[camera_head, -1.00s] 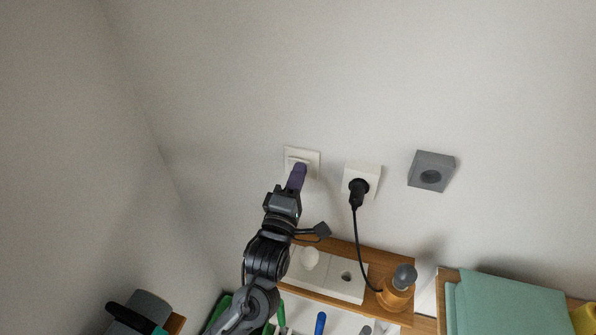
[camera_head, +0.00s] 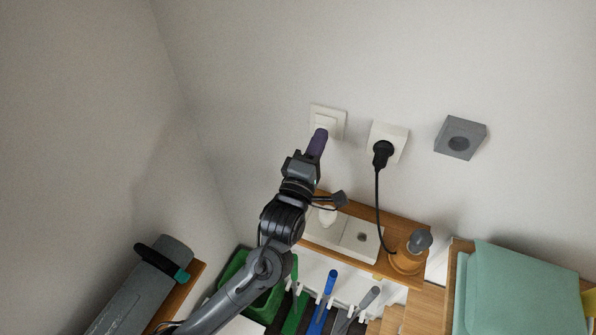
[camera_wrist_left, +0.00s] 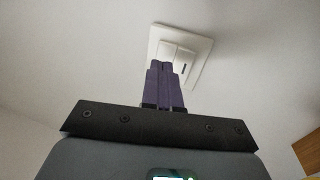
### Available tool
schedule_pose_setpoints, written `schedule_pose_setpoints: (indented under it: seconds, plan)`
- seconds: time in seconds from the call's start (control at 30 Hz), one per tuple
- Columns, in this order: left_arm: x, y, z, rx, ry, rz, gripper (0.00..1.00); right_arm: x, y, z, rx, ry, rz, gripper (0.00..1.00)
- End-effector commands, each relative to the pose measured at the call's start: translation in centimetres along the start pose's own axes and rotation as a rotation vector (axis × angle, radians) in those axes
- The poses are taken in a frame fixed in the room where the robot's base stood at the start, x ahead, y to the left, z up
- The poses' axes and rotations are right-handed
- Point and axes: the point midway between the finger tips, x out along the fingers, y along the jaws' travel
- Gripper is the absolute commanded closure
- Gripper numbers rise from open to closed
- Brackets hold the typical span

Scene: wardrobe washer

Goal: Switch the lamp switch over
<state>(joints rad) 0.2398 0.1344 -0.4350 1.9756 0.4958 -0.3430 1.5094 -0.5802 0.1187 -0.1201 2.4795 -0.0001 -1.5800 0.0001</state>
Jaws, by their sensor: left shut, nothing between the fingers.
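The lamp switch (camera_head: 327,117) is a white square plate with a rocker on the pale wall, left of the black plug. It also shows in the left wrist view (camera_wrist_left: 196,52), with a small dark mark on its right part. My left gripper (camera_head: 320,136) has purple fingers, shut and empty, with the tips just in front of the lower part of the switch. In the left wrist view the closed fingers (camera_wrist_left: 163,70) overlap the plate's lower left. I cannot tell whether the tips touch the rocker. My right gripper is not in view.
A black plug (camera_head: 383,152) sits in a white socket, its cord running down to an orange-brown lamp base (camera_head: 407,258) on a wooden shelf. A grey box (camera_head: 460,138) is on the wall at right. Green folded cloth (camera_head: 520,290) lies lower right.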

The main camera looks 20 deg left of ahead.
Motion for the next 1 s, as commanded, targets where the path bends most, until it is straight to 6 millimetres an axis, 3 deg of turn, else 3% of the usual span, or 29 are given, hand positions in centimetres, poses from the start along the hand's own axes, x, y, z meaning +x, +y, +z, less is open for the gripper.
schedule_pose_setpoints:
  seconds: [0.07, 0.3, 0.5, 0.7, 1.0]
  plan:
    - [-1.1, 0.2, 0.3, -0.004, -0.005, -0.003, 1.00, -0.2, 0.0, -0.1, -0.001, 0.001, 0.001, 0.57]
    - [-5.9, 0.9, 0.2, -0.005, -0.005, -0.001, 1.00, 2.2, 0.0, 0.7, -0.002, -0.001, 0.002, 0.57]
    - [-8.8, 1.8, 0.2, -0.004, -0.005, -0.001, 1.00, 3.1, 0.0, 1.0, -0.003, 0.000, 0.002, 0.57]
    - [-10.3, 2.4, 0.2, -0.001, -0.005, -0.001, 1.00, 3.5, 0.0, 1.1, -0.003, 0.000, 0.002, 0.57]
    - [-10.6, 2.5, 0.2, 0.000, -0.004, -0.001, 1.00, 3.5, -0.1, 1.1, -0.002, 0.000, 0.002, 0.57]
